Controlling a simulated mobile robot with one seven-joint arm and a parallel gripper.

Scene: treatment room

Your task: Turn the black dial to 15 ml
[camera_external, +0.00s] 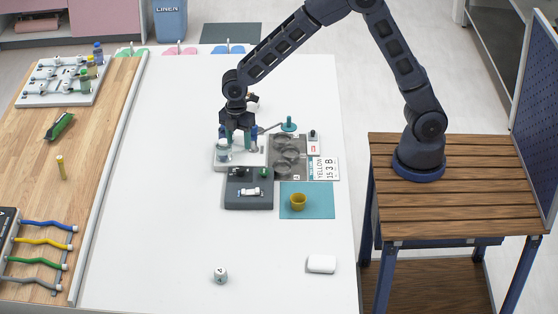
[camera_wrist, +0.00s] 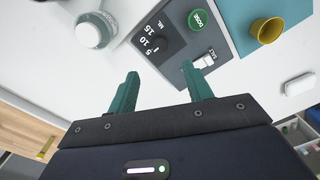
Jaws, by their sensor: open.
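The black dial (camera_external: 238,172) is on the upper left of a dark grey panel (camera_external: 233,199) on the white table. In the wrist view the dial (camera_wrist: 170,42) sits by white marks 5, 10, 15 and ML; its pointer is too small to read surely. A green DOSE button (camera_wrist: 197,19) is beside it, and a white switch (camera_wrist: 204,60) is on the same panel. My gripper (camera_external: 239,146) is open and empty, above the white device behind the panel. In the wrist view its teal fingertips (camera_wrist: 160,70) are apart from the dial.
A yellow cup (camera_external: 297,202) stands on a teal mat (camera_external: 320,205) to the right. The table's left-front area is clear.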

